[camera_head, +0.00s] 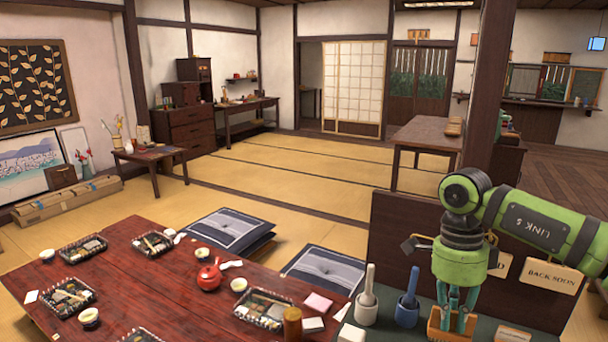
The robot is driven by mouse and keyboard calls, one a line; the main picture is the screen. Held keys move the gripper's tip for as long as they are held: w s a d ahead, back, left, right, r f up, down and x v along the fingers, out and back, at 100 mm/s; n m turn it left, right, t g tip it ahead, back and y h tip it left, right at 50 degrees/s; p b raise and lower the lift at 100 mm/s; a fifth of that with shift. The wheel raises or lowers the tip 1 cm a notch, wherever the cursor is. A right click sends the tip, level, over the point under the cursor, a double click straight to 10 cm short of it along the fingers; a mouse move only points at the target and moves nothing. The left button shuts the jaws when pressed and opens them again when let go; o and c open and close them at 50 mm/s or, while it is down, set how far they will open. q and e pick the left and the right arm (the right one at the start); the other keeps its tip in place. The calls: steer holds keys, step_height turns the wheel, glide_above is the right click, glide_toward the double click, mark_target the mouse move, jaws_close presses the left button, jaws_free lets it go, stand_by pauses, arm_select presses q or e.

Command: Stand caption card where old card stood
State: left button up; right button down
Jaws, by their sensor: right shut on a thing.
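My right gripper (456,322) points down at the front right, over the dark green counter top. Its teal fingers are close together at an orange-brown wooden box (435,326). What they are shut on is not clear. Small blank pale cards or blocks lie low in view: one at the counter's left end (352,333) and one right of the box (513,334). Which of them, if any, is the caption card or the old card I cannot tell. My left gripper is not in view.
A dark upright panel (400,225) backs the counter and bears a "BACK SOON" sign (552,276) and another sign partly hidden by my arm. A white-grey stamp-like tool (367,305) and a blue one (407,305) stand left of the gripper. A red-brown table (150,290) holds trays and a red teapot (209,277).

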steer(key=s+a+f+n+t, duration=0.1)
steer(key=s+a+f+n, duration=0.1)
steer(key=n, duration=0.5)
steer(key=s+a+f+n+t+p, duration=0.1)
steer(key=s+a+f+n, duration=0.1)
steer(key=s+n, duration=0.3)
steer(key=s+a+f+n+t+h+p, duration=0.1)
steer(key=s+a+f+n, duration=0.2)
steer(key=n, duration=0.7)
steer(key=shift+s, duration=0.3)
steer(key=shift+w+a, duration=0.1)
steer(key=shift+w, duration=0.05)
